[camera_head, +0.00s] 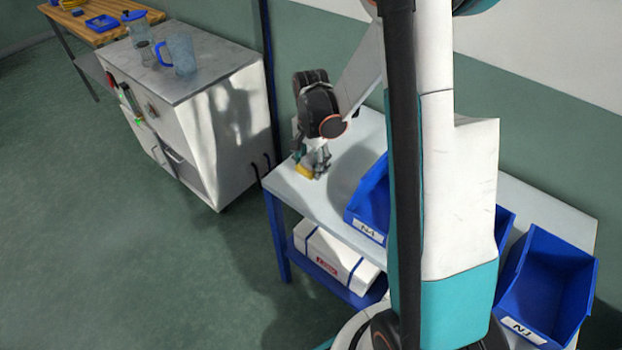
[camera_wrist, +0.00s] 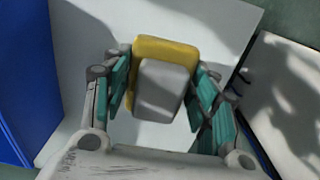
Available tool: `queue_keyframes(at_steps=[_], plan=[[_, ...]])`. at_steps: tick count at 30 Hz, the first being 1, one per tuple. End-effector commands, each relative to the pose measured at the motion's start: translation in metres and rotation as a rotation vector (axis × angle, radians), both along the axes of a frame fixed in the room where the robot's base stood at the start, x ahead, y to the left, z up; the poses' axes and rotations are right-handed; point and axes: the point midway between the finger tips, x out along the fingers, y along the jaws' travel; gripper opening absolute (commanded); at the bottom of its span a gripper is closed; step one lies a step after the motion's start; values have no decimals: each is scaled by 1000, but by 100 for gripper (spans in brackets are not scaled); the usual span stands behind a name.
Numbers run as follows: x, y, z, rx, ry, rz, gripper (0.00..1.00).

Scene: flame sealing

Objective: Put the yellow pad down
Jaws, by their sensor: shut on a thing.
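The yellow pad (camera_wrist: 166,49) shows in the wrist view between the two teal-lined fingers of my gripper (camera_wrist: 163,95). A grey block-like part (camera_wrist: 163,90) lies against its near side. In the head view the yellow pad (camera_head: 305,171) is a small patch under my gripper (camera_head: 314,165), at the left end of the white-topped table (camera_head: 350,148). My gripper is shut on the pad and points down. The pad is at or just above the tabletop; I cannot tell if it touches.
A blue bin (camera_head: 370,200) stands right of my gripper on the table; another blue bin (camera_head: 548,285) is at the far right. A white box (camera_head: 335,255) lies on the lower shelf. A grey-topped cabinet (camera_head: 205,80) with a blue-handled jug (camera_head: 181,54) stands left.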

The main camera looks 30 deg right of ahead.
Motion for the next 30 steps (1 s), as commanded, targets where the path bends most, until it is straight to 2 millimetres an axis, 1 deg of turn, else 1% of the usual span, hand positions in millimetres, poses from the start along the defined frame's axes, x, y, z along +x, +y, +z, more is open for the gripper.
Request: queue_keyframes(at_steps=[1,5,8,12,15,23,27,28,30], plan=[[0,0,-6,0,0,0,28],[0,0,-12,0,0,0,28],[0,0,-20,0,0,1,28],[0,0,-42,0,0,1,28],[0,0,-53,0,0,1,28],[0,0,-53,0,0,1,28],[0,0,-57,0,0,1,28],[0,0,-56,0,0,1,60],[0,0,-55,0,0,1,74]])
